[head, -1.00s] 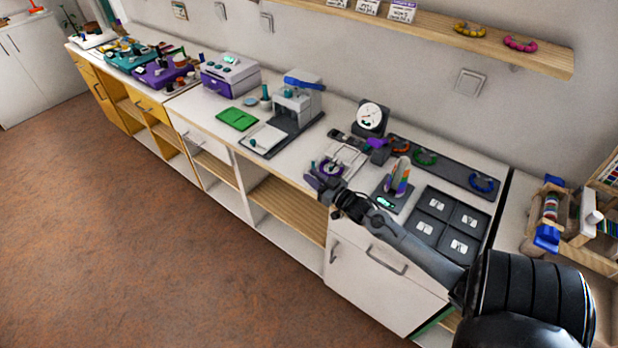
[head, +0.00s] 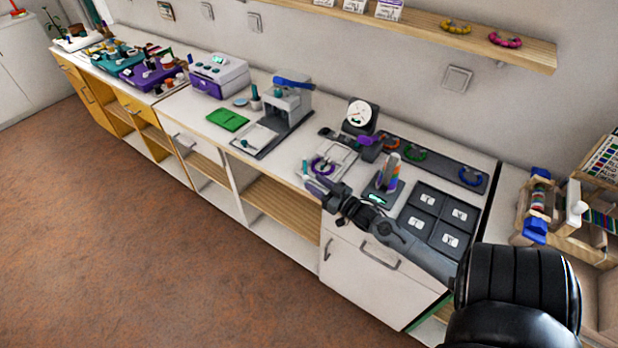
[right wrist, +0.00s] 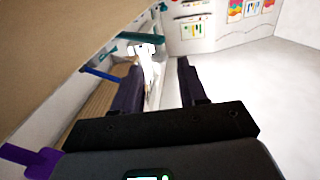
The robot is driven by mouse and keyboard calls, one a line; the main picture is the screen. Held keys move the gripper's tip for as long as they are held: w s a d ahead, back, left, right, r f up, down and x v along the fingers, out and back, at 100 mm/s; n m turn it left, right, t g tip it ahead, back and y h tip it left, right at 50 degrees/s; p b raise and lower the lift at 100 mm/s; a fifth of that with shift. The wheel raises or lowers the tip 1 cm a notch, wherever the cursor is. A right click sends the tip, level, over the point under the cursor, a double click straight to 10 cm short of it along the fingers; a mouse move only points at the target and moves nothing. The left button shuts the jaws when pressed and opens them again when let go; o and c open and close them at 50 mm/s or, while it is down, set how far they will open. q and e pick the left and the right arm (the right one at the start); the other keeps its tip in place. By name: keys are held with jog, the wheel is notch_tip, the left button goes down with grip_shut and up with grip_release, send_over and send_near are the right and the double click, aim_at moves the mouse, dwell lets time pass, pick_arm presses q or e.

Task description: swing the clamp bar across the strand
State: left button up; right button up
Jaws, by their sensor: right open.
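A purple ring-shaped strand (head: 320,167) lies on a pale plate (head: 345,157) near the front edge of the bench. A small teal upright piece (head: 305,167) stands at the plate's left front corner. I cannot tell for sure which part is the clamp bar. My right gripper (head: 309,184) is just in front of the plate, low by the bench edge, and partly covers its near side. In the right wrist view my two dark fingers (right wrist: 162,90) are spread. A white piece (right wrist: 147,62) and a teal bar (right wrist: 140,37) show beyond them. My left gripper is not in view.
A dial gauge (head: 362,116) with a purple part (head: 369,141) stands behind the plate. A small stand with a multicoloured upright piece (head: 388,172) and a dark tray of square cells (head: 462,196) lie to the right. A grey press (head: 290,100) stands left.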

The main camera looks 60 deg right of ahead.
jog(key=v, duration=0.5)
jog(key=shift+s+p, duration=0.3)
jog(key=shift+s, duration=0.05)
